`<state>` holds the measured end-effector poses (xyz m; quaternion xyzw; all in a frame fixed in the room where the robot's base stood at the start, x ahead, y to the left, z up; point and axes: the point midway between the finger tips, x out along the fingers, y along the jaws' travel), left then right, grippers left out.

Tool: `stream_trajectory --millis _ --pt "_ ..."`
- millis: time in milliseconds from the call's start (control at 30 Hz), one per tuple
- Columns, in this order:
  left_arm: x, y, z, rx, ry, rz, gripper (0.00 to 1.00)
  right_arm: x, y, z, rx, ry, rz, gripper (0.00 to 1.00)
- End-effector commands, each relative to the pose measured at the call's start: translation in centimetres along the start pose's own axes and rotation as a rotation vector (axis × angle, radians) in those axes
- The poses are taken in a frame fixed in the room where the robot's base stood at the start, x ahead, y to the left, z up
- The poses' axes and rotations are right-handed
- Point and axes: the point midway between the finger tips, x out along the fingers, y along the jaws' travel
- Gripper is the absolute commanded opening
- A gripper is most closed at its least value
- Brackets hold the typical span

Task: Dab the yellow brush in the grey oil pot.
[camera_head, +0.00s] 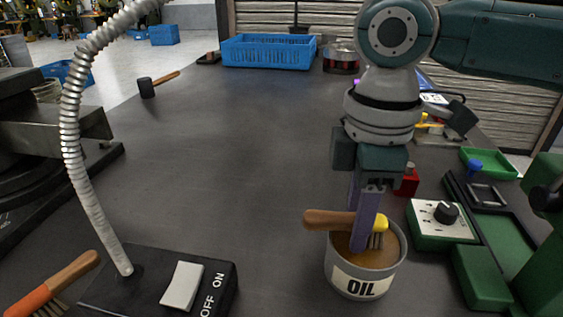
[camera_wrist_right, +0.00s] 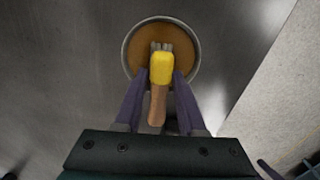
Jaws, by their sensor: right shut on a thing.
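The yellow brush (camera_head: 380,223) has a wooden handle and a yellow ferrule. My right gripper (camera_head: 362,222) is shut on it, and the handle points left in the head view. The grey oil pot (camera_head: 362,287), labelled OIL, stands on the table under the brush. The brush lies across above the pot's opening with its bristles pointing down over the brown oil. In the right wrist view the brush (camera_wrist_right: 161,70) is between the purple fingers (camera_wrist_right: 158,88), with its head over the pot (camera_wrist_right: 127,60). I cannot tell whether the bristles touch the oil. My left gripper is not in view.
An orange brush (camera_head: 50,290) lies at the front left, beside a black switch box (camera_head: 225,280) with a flexible hose. A green box with a knob (camera_head: 440,225) stands right of the pot. A blue crate (camera_head: 268,52) and a mallet (camera_head: 148,86) are farther back. The table's middle is clear.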

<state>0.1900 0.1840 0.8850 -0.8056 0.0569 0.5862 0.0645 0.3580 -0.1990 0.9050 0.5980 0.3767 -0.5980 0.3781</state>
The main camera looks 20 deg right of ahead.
Motion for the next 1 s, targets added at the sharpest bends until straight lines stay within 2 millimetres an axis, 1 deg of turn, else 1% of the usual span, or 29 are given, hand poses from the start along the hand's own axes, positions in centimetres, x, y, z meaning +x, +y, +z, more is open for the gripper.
stream_trajectory --millis 1000 --pt "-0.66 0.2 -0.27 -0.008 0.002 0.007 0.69 0.12 -0.01 0.0 0.0 0.0 0.0 0.0"
